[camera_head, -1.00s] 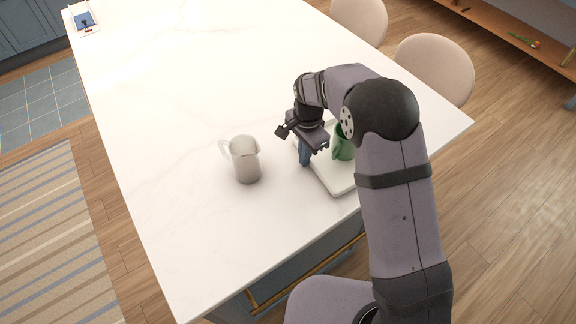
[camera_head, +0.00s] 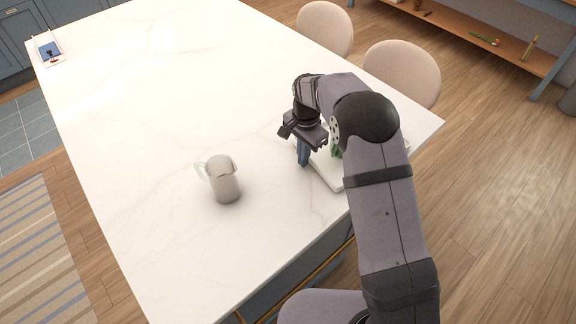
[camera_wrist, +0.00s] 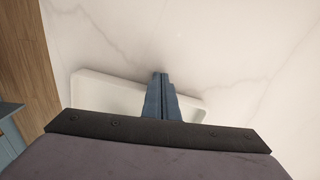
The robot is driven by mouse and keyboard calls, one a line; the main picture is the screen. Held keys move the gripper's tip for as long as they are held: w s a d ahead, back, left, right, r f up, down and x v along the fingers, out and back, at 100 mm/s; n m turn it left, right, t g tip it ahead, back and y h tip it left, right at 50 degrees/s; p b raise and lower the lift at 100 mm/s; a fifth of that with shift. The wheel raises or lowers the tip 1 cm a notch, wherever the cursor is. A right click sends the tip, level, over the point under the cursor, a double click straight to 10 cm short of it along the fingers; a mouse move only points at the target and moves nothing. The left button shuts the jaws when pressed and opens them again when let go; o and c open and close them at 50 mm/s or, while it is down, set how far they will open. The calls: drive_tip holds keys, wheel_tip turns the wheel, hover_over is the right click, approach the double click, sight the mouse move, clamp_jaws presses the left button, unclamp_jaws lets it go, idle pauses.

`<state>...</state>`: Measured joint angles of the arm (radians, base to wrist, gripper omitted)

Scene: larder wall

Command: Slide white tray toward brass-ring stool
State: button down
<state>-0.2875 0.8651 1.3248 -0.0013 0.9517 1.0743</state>
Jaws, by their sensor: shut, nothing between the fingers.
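The white tray (camera_head: 326,179) lies flat on the marble counter near its right edge, partly hidden behind my arm. It also shows in the wrist view (camera_wrist: 98,94), cut off by the gripper body. A green mug (camera_head: 336,151) is on it, mostly hidden by my arm. My gripper (camera_head: 303,159) is shut and empty, fingers pointing down at the tray's jug-side edge. In the wrist view the blue fingers (camera_wrist: 161,84) overlap that edge; I cannot tell contact. Two beige stools, a nearer one (camera_head: 402,75) and a farther one (camera_head: 325,29), stand at the right side; no brass ring is visible.
A grey-white jug (camera_head: 223,180) stands on the counter left of my gripper, clear of the tray. A small tray with a blue item (camera_head: 49,50) lies at the far left corner. The middle of the counter (camera_head: 180,90) is bare.

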drive_tip(key=shift+s+a+r, duration=0.2)
drive_tip(key=shift+s+a, duration=0.35)
drive_tip(key=shift+a, duration=0.05)
drive_tip(key=shift+s+a+r, duration=0.15)
drive_tip(key=shift+s+a, duration=0.35)
drive_tip(key=shift+a, duration=0.1)
wheel_tip(320, 180, up, 9)
drive_tip(key=b, duration=0.3)
drive_tip(key=shift+r, duration=0.15)
drive_tip(key=shift+s, duration=0.1)
drive_tip(key=s+d+f+n, duration=0.2)
drive_tip(key=s+d+n, duration=0.2)
drive_tip(key=s+d, duration=0.4)
drive_tip(key=s+d+f+n, duration=0.3)
drive_tip(key=s+d, duration=0.6)
drive_tip(key=s, duration=0.8)
drive_tip(key=shift+f+n, duration=0.2)
drive_tip(key=shift+n, duration=0.8)
drive_tip(key=shift+s, duration=0.1)
